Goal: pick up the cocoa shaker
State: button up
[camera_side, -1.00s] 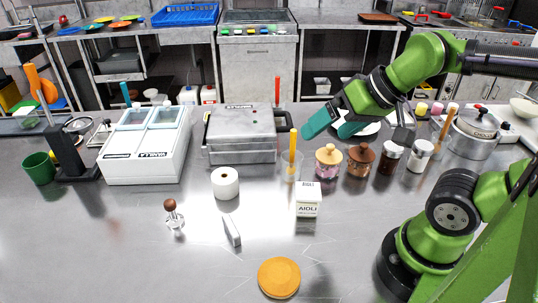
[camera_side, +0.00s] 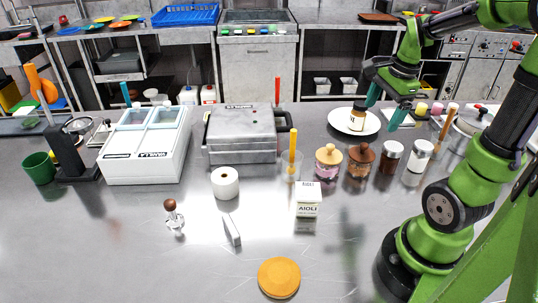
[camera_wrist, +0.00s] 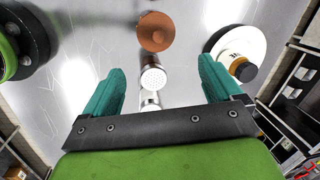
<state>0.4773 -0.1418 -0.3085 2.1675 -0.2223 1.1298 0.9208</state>
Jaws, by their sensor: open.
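The cocoa shaker (camera_side: 391,158) is a clear jar with dark brown powder and a metal cap, standing upright on the steel counter. To its right stands a similar shaker with white contents (camera_side: 419,157). My gripper (camera_side: 387,106) is open and empty, held above the counter, higher than the shakers. In the wrist view, my gripper (camera_wrist: 160,66) shows its two teal fingers spread wide. The perforated cap of the cocoa shaker (camera_wrist: 153,77) appears between them, below and apart. The white shaker (camera_wrist: 150,105) is partly hidden by the gripper's crossbar.
A brown-lidded jar (camera_side: 361,160) stands just left of the cocoa shaker, and a yellow-lidded jar (camera_side: 328,161) beyond it. A white plate (camera_side: 340,123) with a dark-capped jar (camera_side: 357,117) lies behind. A pot (camera_side: 470,121) is at right. The front counter has free room.

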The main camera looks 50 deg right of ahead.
aim_at(397, 147)
jog(key=s+d+m+g, duration=0.2)
jog(key=s+d+m, duration=0.35)
jog(key=m, duration=0.85)
jog(key=f, duration=0.7)
jog(key=w+f, duration=0.1)
jog(key=f, duration=0.3)
jog(key=shift+d, duration=0.4)
jog(key=shift+w+a+f, duration=0.1)
jog(key=shift+w+f, duration=0.1)
jog(key=shift+f, duration=1.4)
jog(key=shift+w+a+f, duration=0.1)
jog(key=shift+w+f, duration=0.1)
jog(key=shift+f, duration=1.35)
jog(key=shift+d, duration=0.1)
jog(key=c, duration=1.2)
